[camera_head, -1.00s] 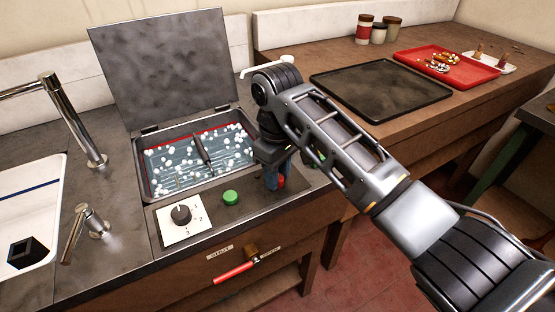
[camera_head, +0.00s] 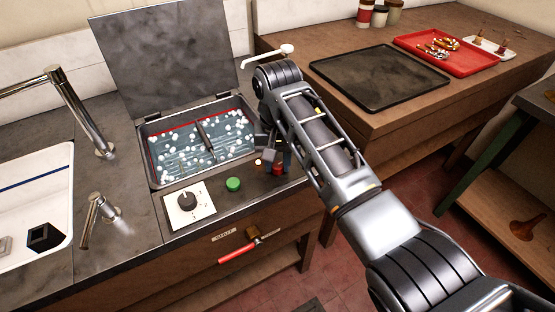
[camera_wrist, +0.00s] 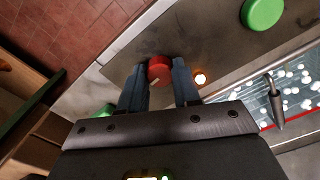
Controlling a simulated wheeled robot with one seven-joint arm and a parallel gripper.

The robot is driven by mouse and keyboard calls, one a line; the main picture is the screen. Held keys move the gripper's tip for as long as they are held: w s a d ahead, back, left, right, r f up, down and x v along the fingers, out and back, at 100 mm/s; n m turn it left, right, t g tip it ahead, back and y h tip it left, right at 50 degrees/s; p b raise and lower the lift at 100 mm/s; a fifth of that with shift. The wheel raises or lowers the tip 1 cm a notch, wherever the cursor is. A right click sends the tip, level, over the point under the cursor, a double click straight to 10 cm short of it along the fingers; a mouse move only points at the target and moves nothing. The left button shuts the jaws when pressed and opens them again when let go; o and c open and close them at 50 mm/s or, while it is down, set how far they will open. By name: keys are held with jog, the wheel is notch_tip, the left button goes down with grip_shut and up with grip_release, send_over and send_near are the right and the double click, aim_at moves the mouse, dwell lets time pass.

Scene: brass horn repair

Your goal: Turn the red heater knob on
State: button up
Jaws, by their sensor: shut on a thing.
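The red heater knob (camera_wrist: 160,68) sits between my two blue fingertips in the wrist view, with a small pale mark on it. It shows in the head view (camera_head: 277,169) at the right end of the bath's front panel. My gripper (camera_wrist: 159,72) is shut on the knob from above; the head view shows it (camera_head: 270,157) low over the panel. A small indicator lamp (camera_wrist: 200,78) beside the knob glows warm orange-white, and it also shows in the head view (camera_head: 258,162).
A green button (camera_head: 233,184) and a black dial (camera_head: 187,200) on a white plate lie left of the knob. Behind is the open-lidded bath (camera_head: 141,150) with white balls. A red-handled tool (camera_head: 239,250) hangs on the front. A sink and taps (camera_head: 103,150) stand left.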

aim_at(278, 165)
jog(key=shift+m, duration=0.5)
jog(key=shift+r, duration=0.1)
jog(key=o, duration=1.1)
jog(key=shift+c, duration=0.2)
notch_tip(278, 165, up, 8)
jog(key=shift+f, duration=0.15)
